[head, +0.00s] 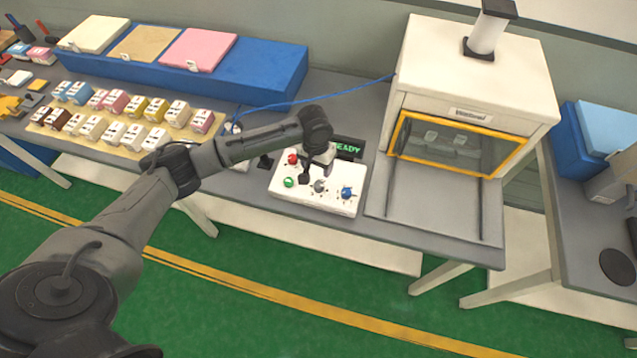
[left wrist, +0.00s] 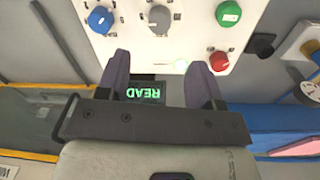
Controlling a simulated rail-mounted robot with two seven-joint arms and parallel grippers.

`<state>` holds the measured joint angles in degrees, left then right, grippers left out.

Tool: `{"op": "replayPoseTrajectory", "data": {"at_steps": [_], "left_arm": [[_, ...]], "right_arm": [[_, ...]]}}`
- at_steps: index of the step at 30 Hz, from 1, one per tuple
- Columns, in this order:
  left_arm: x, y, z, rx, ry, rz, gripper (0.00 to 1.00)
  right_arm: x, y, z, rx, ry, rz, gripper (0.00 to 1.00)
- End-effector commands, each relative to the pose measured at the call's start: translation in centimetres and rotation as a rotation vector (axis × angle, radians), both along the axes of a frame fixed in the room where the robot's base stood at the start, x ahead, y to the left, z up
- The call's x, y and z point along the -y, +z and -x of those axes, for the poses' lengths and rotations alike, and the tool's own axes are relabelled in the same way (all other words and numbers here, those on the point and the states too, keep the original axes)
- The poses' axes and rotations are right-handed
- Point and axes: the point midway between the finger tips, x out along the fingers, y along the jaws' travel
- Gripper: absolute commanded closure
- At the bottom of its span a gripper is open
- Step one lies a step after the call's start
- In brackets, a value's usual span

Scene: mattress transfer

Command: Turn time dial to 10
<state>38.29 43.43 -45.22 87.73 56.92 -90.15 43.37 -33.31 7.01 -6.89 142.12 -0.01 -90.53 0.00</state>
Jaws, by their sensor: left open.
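A white control panel (head: 325,205) on the bench carries a red button (head: 292,158), a green button (head: 289,182), a grey dial (head: 320,186) and a blue dial (head: 347,193). In the left wrist view the grey dial (left wrist: 160,17) and blue dial (left wrist: 100,19) show at the top. The dial labels are too small to read, so I cannot tell which is the time dial. A dark display (left wrist: 146,91) with green "READY" letters is partly hidden. My left gripper (left wrist: 158,78) is open and empty, over the panel's display side, apart from both dials. My right gripper is not in view.
A white press-like machine (head: 470,75) with a yellow-framed window stands right of the panel. Left of the panel are several small colored blocks on a tray (head: 85,147) and a blue case (head: 270,75). A blue cable (head: 345,92) runs behind the panel.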

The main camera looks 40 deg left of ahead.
Motion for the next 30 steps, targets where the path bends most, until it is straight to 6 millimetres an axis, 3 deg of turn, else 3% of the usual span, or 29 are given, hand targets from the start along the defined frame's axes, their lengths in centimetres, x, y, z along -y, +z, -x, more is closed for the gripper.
{"op": "replayPoseTrajectory", "data": {"at_steps": [6, 15, 21, 30], "left_arm": [[0.2, -4.3, 0.0, -0.002, -0.001, 0.0, 0.4], [0.3, -8.5, -0.1, 0.001, -0.002, -0.001, 0.4], [0.4, -9.7, -0.1, 0.001, -0.003, -0.001, 0.4], [0.4, -10.0, -0.1, 0.002, -0.004, -0.001, 0.4]], "right_arm": [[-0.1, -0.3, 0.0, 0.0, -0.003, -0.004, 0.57], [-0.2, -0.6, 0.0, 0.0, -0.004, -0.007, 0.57], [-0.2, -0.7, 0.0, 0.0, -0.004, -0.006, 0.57], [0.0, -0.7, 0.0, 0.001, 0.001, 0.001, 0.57]]}}
